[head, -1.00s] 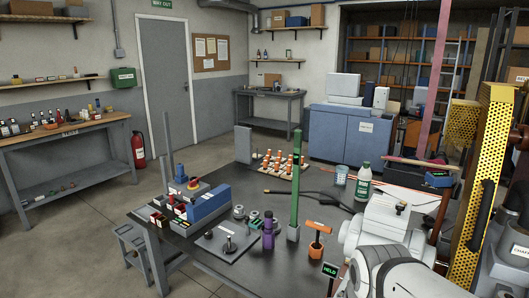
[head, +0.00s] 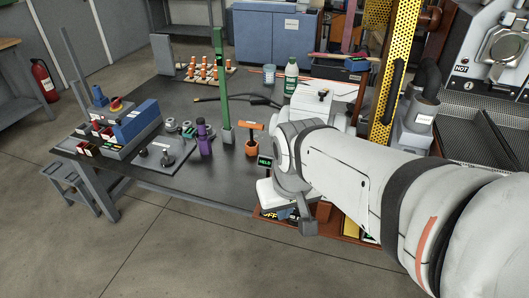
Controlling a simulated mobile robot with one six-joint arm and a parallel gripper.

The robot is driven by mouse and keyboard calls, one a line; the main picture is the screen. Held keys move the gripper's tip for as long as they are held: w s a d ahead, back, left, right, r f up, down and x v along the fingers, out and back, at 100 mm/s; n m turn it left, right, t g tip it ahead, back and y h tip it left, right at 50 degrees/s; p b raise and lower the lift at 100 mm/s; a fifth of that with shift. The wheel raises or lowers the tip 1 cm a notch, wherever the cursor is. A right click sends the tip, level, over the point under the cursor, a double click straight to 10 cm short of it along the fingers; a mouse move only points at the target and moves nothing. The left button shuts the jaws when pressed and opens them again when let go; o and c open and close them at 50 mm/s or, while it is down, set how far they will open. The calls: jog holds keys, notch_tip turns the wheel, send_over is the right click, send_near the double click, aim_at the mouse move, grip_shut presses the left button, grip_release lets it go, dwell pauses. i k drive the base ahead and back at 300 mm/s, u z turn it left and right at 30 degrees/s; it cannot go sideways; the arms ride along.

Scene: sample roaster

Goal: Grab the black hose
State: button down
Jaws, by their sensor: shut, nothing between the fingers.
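A thin black hose (head: 236,97) with a brass-coloured tip at its left end lies on the dark table (head: 210,180), behind the green post. Its right end runs toward a white box-shaped unit. My gripper (head: 303,227) hangs below my wrist at the table's front right edge, small and partly hidden by my arm. It is shut and empty. It is well apart from the hose, nearer to the camera and to its right.
A green post (head: 222,90), a purple bottle (head: 204,138) and an orange-handled tool in a cup (head: 251,140) stand in front of the hose. A white unit (head: 318,98) and a green-labelled bottle (head: 290,77) stand right. A yellow perforated panel (head: 392,75) rises further right.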

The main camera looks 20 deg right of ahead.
aim_at(428, 71)
jog(key=z, duration=1.5)
